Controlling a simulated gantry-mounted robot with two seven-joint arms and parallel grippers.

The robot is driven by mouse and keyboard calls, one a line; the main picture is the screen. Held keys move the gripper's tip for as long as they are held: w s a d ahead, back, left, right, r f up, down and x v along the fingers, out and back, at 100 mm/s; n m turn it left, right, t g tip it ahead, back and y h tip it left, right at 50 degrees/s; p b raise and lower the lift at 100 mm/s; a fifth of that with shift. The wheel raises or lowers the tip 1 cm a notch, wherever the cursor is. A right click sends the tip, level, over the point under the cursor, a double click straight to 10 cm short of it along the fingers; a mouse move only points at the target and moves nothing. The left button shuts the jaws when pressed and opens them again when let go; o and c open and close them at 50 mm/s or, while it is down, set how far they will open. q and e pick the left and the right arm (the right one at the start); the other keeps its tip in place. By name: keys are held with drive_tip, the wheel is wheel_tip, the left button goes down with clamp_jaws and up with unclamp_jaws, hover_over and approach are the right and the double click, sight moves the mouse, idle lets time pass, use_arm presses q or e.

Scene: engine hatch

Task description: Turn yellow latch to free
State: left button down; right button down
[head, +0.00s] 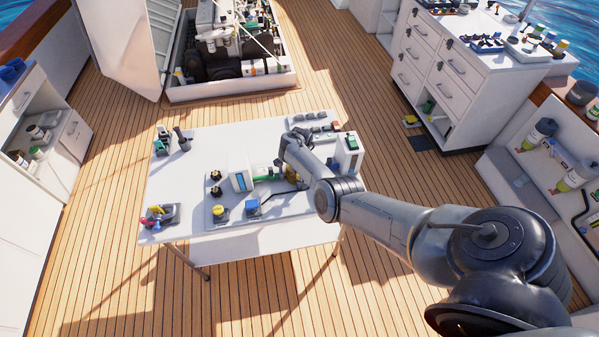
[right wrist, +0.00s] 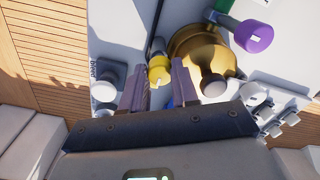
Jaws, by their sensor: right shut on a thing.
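A small yellow latch (right wrist: 159,71) shows in the right wrist view, on the white table among other fittings. My right gripper (right wrist: 160,84) has its two dark fingers on either side of it and is shut on it. The exact contact is partly hidden by the fingers. In the head view my right gripper (head: 283,163) reaches down over the back right part of the white table (head: 295,232), and its arm hides much of that area. My left gripper is out of view.
A brass round part (right wrist: 207,50) and a purple-capped part (right wrist: 252,36) stand close to the right of the fingers. A yellow-topped knob (head: 220,209) and a blue-topped part (head: 253,207) stand near the table's front. The open engine hatch (head: 235,90) lies behind.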

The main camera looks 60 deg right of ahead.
drive_tip(key=c, duration=0.8)
unclamp_jaws()
drive_tip(key=shift+c, duration=0.2)
drive_tip(key=shift+r+p, duration=0.3)
drive_tip(key=shift+r, duration=0.25)
wheel_tip(320, 180, up, 10)
drive_tip(key=p, duration=0.3)
drive_tip(key=shift+s+f+p, duration=0.15)
drive_tip(key=shift+p, duration=0.15)
